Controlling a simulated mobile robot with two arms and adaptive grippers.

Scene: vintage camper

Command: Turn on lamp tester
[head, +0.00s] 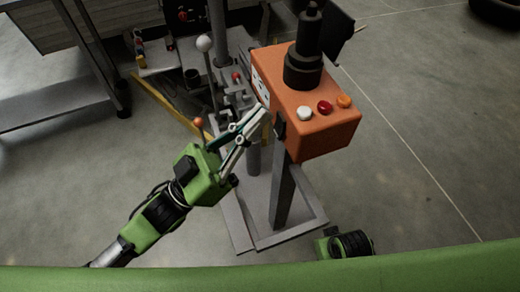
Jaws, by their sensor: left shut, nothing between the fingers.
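An orange box (318,133) stands on a grey post, and I take it to be the lamp tester. A black cylindrical part (304,62) rises from the top. A small dark part (279,124) shows at the box's left edge. My left gripper (262,116) is shut and empty, its fingertips close to the box's left side. I cannot tell whether they touch it. My right gripper is not in view.
A grey machine with a lever topped by a white ball (204,43) stands behind the box, to the left. A grey base plate (297,227) lies under the post. A metal table (60,98) is at upper left. Open concrete floor (430,130) lies to the right.

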